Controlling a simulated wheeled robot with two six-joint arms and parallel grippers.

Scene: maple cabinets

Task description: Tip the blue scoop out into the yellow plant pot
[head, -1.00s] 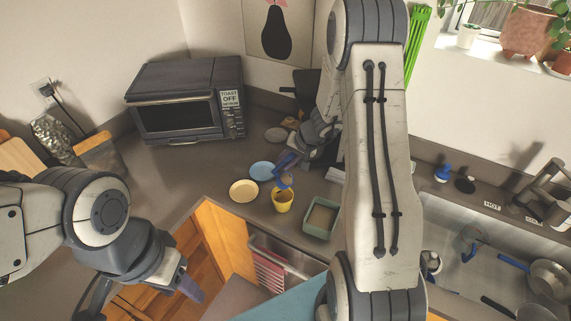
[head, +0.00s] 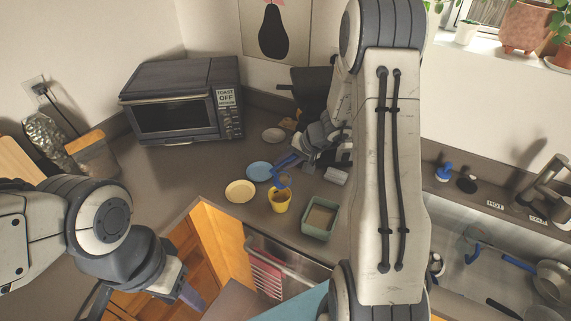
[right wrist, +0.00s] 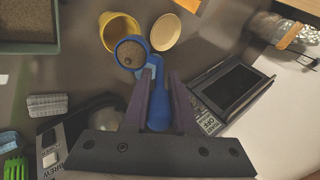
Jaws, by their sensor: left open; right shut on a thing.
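My right gripper (right wrist: 161,95) is shut on the handle of the blue scoop (right wrist: 157,108). In the right wrist view the scoop's round bowl overlaps the near rim of the yellow plant pot (right wrist: 106,38); brownish stuff shows inside the bowl. The pot also holds something brown. In the head view the scoop (head: 287,161) slants down to its bowl just above the yellow pot (head: 279,203), which stands upright near the counter's edge. I cannot tell whether bowl and rim touch. My left gripper (head: 187,297) is open and empty at the lower left, far from the pot.
A toaster oven (head: 180,100) is at the back left. A sink (head: 480,270) is at right.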

